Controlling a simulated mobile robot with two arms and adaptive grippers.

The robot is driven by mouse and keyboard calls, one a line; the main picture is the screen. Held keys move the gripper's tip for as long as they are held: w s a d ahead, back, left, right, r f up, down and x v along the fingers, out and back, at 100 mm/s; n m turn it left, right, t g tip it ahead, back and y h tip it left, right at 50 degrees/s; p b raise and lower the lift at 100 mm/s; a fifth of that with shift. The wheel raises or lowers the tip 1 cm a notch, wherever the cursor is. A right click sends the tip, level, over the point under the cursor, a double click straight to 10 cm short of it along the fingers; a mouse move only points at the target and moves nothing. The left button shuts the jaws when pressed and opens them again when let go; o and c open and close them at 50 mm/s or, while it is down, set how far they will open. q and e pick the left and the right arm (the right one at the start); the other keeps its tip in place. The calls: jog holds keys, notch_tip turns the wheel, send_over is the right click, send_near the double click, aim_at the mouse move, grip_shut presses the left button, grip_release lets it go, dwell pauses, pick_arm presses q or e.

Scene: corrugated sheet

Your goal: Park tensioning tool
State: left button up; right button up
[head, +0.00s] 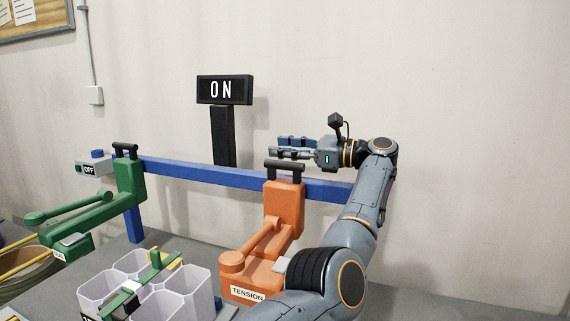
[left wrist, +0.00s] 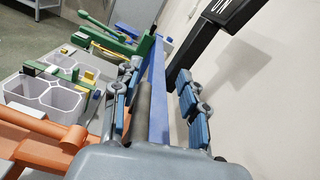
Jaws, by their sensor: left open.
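The orange tensioning tool (head: 284,207), labelled TENSION, is upright at the right part of the blue rail (head: 215,175), with a black bar handle (head: 285,165) on top. My left gripper (head: 278,146) is open and empty, pointing left, just above and behind that handle in the head view. In the left wrist view its fingers (left wrist: 158,95) are spread, with the dark handle (left wrist: 142,108) and the blue rail (left wrist: 158,85) showing between them. I cannot tell whether they touch the handle. The orange lever also shows at lower left there (left wrist: 50,130). My right gripper is out of view.
White cups (head: 190,290) holding green and yellow parts stand in front. A black post with an ON sign (head: 224,90) rises behind the rail, near the wall.

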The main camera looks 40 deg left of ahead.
pick_arm(q)
notch_tip(320, 180, up, 5)
jog(key=shift+r, duration=0.1)
jog(key=shift+r, duration=0.1)
dwell(0.6)
